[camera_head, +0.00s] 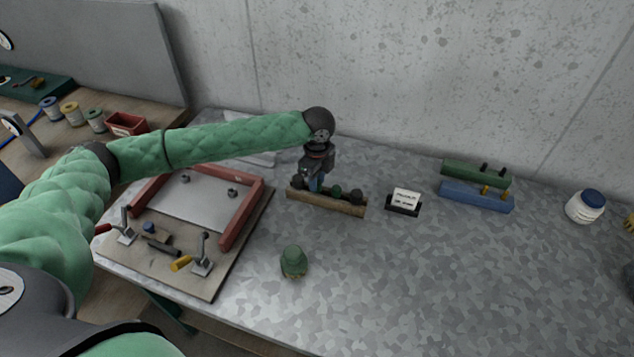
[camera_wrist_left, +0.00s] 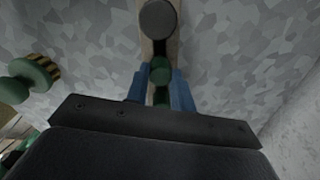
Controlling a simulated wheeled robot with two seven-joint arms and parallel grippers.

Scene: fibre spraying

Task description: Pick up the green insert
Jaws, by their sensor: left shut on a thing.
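My left gripper (camera_head: 316,185) reaches down over a narrow wooden rack (camera_head: 325,204). Its blue fingers are shut on a green insert (camera_wrist_left: 161,96), which shows between them in the left wrist view. Dark round pieces stand at the rack's right end (camera_head: 356,196) and left end (camera_head: 297,183). The fingers hide most of the held insert, and I cannot tell whether it is clear of the rack. My right gripper is not in view.
A green domed piece (camera_head: 293,262) stands alone on the grey table. A fixture with red rails (camera_head: 240,215) and clamps lies left.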

